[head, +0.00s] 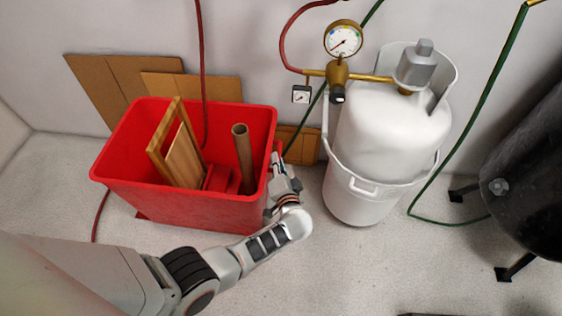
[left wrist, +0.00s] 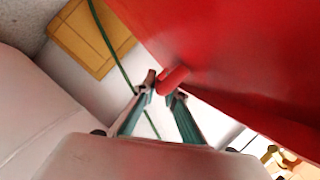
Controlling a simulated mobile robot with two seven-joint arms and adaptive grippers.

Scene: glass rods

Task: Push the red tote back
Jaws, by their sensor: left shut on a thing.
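The red tote (head: 180,205) stands on the floor near the back wall, left of centre in the head view. It holds a wooden frame, a brown tube (head: 243,158) and a red item. My left gripper (head: 279,165) is at the tote's right side, by its rim. In the left wrist view, the tote's red wall (left wrist: 240,60) fills the upper right. There my left gripper (left wrist: 165,90) is shut on a small red handle-like part (left wrist: 172,79) next to that wall. My right gripper is not in view.
A white gas cylinder (head: 390,140) stands in a white bucket (head: 355,205) close right of the tote, with a gauge (head: 343,39) above. Cardboard (head: 100,85) leans on the wall behind. A black tank (head: 530,160) stands far right.

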